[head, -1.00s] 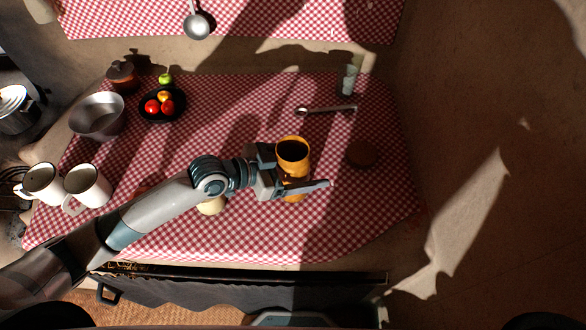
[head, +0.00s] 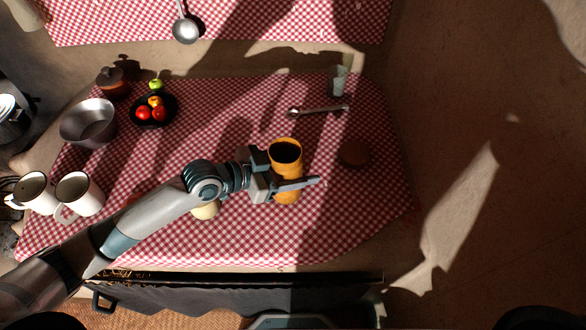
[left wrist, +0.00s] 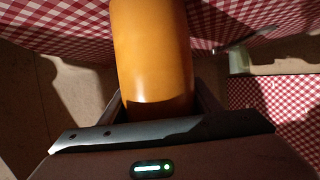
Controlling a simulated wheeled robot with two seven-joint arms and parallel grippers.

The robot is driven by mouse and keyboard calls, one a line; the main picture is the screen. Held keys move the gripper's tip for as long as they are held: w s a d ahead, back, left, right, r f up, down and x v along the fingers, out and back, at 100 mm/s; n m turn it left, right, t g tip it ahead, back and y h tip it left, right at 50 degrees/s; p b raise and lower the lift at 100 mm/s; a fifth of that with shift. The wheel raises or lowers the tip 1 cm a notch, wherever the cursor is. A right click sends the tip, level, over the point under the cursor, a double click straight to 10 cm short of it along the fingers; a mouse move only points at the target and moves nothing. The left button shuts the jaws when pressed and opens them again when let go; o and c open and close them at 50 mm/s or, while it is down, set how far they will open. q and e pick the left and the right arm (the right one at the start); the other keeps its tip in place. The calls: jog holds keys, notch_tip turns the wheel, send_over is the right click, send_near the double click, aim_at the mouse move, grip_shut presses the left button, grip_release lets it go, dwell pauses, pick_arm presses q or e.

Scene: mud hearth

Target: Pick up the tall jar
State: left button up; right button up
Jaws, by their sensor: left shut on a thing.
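The tall jar (head: 287,168) is orange-yellow with a dark open mouth, near the middle right of the checked table in the head view. My left gripper (head: 284,187) is shut on it, with one finger showing across its front side. In the left wrist view the jar (left wrist: 152,55) stands between the fingers and fills the middle of the picture. The jar looks about upright. I cannot tell whether its base touches the cloth. My right gripper is not in view.
A dark brown round thing (head: 354,153) lies just right of the jar. A spoon (head: 318,110) and a glass (head: 338,82) are behind it. A cream-coloured thing (head: 207,210) is partly under my arm. Mugs (head: 78,195), a metal pan (head: 88,122) and a fruit bowl (head: 168,116) stand left.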

aim_at(300, 157)
pick_arm(q)
jog(key=shift+r, duration=0.3)
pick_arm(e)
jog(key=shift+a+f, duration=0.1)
pick_arm(q)
jog(key=shift+r+b, duration=0.5)
jog(key=shift+r, duration=1.1)
jog(key=shift+s+d+r, duration=0.35)
jog(key=shift+s+r, duration=0.1)
jog(key=shift+s, duration=0.1)
jog(key=s+d+r+b, duration=0.1)
jog(key=s+d+r, duration=0.4)
jog(key=s, duration=0.4)
jog(key=shift+r, duration=0.6)
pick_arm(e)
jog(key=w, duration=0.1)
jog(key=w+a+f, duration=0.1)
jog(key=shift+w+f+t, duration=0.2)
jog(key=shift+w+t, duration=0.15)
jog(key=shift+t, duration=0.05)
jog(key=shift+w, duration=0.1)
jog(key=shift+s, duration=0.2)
pick_arm(q)
jog(key=shift+w+r, duration=0.1)
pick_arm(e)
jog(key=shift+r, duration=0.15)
